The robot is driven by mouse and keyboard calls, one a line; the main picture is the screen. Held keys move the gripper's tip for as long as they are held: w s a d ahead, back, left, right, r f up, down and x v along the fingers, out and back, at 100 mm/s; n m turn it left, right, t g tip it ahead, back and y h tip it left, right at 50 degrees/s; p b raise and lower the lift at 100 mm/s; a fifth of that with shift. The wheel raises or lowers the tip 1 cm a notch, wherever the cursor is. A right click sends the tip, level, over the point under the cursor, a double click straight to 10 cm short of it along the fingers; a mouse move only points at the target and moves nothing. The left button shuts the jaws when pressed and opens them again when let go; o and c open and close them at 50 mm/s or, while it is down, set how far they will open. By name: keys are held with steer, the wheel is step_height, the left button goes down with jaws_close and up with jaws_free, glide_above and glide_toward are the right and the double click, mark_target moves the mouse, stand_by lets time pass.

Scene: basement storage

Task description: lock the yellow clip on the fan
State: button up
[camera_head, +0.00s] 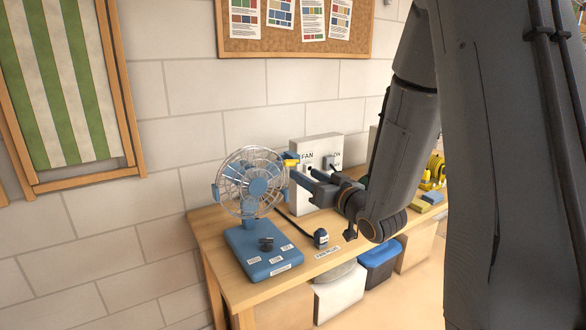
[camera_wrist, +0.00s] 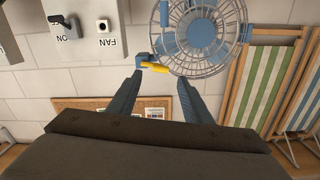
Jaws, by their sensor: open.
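A blue fan (camera_head: 257,187) with a round wire cage stands on a blue base (camera_head: 258,250) at the left end of the wooden bench. The yellow clip (camera_head: 291,162) is at the upper right rim of the cage. In the wrist view the yellow clip (camera_wrist: 155,67) sticks out beside the fan cage (camera_wrist: 208,38), between my fingers. My gripper (camera_head: 302,176) is open, its fingers pointing at the cage's right edge near the clip. It shows in the wrist view (camera_wrist: 160,85) too. I cannot tell whether a finger touches the clip.
A white box (camera_head: 317,150) marked FAN stands behind my gripper. Yellow items (camera_head: 436,170) sit at the right end. A striped folding chair (camera_head: 60,80) hangs on the left wall.

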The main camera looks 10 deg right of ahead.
mark_target(291, 164)
steer(key=p+x, duration=0.2)
steer(key=x, duration=0.5)
steer(key=shift+w+a+r, duration=0.15)
steer(key=shift+w+r, duration=0.05)
steer(key=shift+w, duration=0.2)
steer(key=c, duration=1.1)
steer(key=shift+o, duration=0.2)
steer(key=f+n+b, duration=0.1)
steer(key=n+b, duration=0.1)
steer(key=shift+b, duration=0.3)
steer(key=o, duration=1.1)
steer(key=shift+c, duration=0.2)
